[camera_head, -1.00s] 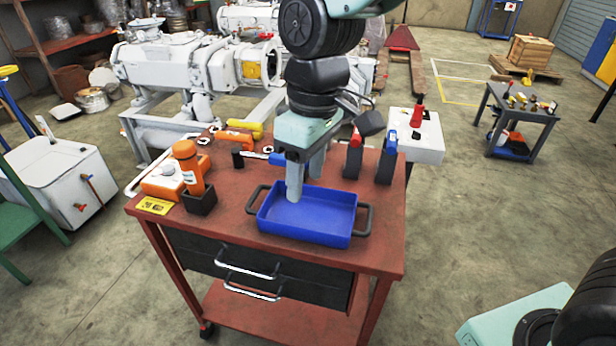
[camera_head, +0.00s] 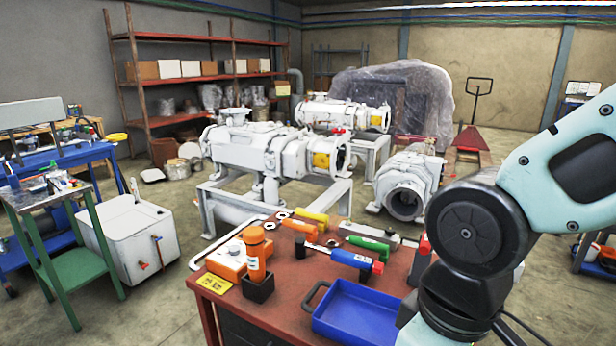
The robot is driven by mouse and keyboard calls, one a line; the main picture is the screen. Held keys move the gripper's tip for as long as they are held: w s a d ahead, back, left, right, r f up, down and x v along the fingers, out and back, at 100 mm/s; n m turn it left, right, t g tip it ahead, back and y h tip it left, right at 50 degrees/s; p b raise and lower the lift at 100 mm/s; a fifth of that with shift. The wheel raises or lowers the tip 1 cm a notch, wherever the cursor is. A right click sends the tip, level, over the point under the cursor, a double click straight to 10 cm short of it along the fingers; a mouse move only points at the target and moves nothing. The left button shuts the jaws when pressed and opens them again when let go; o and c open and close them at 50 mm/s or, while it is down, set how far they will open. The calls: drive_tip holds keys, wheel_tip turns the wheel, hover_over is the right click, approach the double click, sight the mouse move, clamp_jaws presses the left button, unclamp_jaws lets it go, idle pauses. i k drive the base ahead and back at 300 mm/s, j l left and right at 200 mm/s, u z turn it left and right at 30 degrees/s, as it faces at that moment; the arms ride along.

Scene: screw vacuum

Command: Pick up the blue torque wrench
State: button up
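A tool with a blue grip and a red end (camera_head: 352,258) lies on the red cart top (camera_head: 285,316), behind the blue tray. Its shaft points left toward a black piece (camera_head: 300,246); I cannot tell if they are one thing. It is the only blue-handled tool I can make out on this cart, lying flat and apart from my arm. My arm comes in from the right and goes down past the tray's right side. My gripper is below the frame edge, so its fingers are hidden.
The blue tray (camera_head: 352,312) looks empty. An orange bottle (camera_head: 255,252) stands in a black holder (camera_head: 258,288) at left. A green-handled tool (camera_head: 368,244), a yellow-handled tool (camera_head: 311,215) and an orange-handled tool (camera_head: 299,228) lie behind. White pump machinery (camera_head: 262,150) stands beyond the cart.

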sight(302, 244)
drive_tip(key=i+j+u, duration=0.1)
drive_tip(key=u, duration=0.35)
drive_tip(key=i+j+u, duration=0.1)
drive_tip(key=u, duration=0.35)
drive_tip(key=i+u, duration=0.15)
drive_tip(key=u, duration=0.3)
drive_tip(key=i+j+u, duration=0.2)
drive_tip(key=i, duration=0.35)
drive_tip(key=i+z, duration=0.15)
drive_tip(key=z, duration=0.3)
drive_tip(key=i+j+z, duration=0.1)
drive_tip(key=z, duration=0.35)
drive_tip(key=i+j+z, duration=0.1)
drive_tip(key=z, duration=0.3)
drive_tip(key=i+j, duration=0.05)
